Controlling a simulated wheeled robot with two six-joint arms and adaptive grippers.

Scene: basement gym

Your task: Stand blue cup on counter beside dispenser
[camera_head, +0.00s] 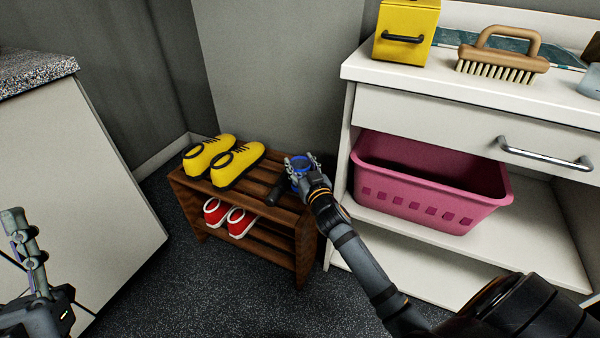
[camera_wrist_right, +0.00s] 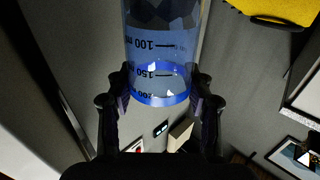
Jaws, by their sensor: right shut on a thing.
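The blue cup (camera_head: 299,166) is at the right end of the wooden shoe rack in the head view. My right gripper (camera_head: 301,170) is shut on it. In the right wrist view the cup (camera_wrist_right: 160,55) is clear blue with printed millilitre marks, held between the two fingers (camera_wrist_right: 160,90). I cannot tell whether it touches the rack. My left gripper (camera_head: 25,245) is at the lower left edge of the head view, apart from everything; its opening is unclear. The white counter (camera_head: 420,78) stands at the right. I cannot clearly identify a dispenser.
A yellow box (camera_head: 405,31) and a brush (camera_head: 502,58) occupy the counter. A pink basket (camera_head: 425,190) sits below. A speckled worktop (camera_head: 38,72) is at left.

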